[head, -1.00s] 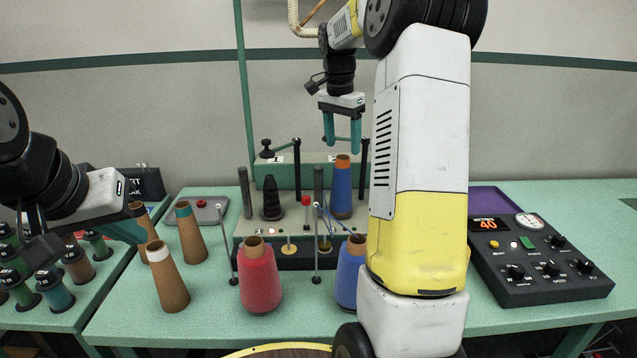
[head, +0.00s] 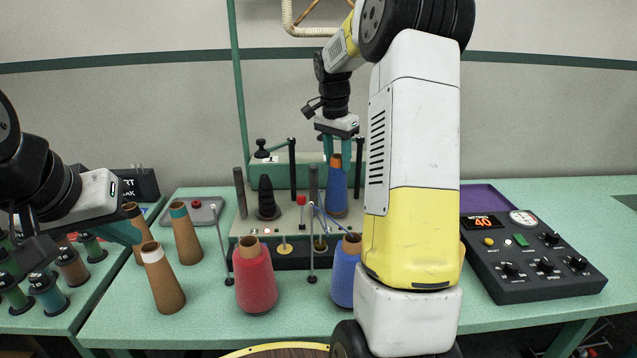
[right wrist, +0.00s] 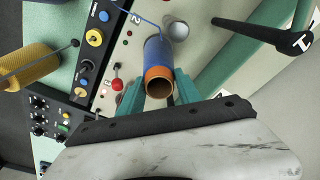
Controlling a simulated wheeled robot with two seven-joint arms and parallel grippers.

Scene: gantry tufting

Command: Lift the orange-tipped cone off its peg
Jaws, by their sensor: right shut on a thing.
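The orange-tipped cone (head: 337,192), blue with an orange top, stands upright at the back of the tufting machine. In the right wrist view, its hollow orange tip (right wrist: 159,84) faces the camera. My right gripper (head: 335,160) has come down from above and is shut on the cone's top, with a teal finger on each side. The peg is hidden inside the cone. My left gripper (head: 130,230) hangs at the left beside bare brown cones; its finger gap is not clear.
A red cone (head: 254,277) and another blue cone (head: 346,272) stand in front of the machine (head: 268,259). Dark posts rise near the held cone. A control box (head: 532,257) is at the right. Brown cones (head: 162,278) stand at the left.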

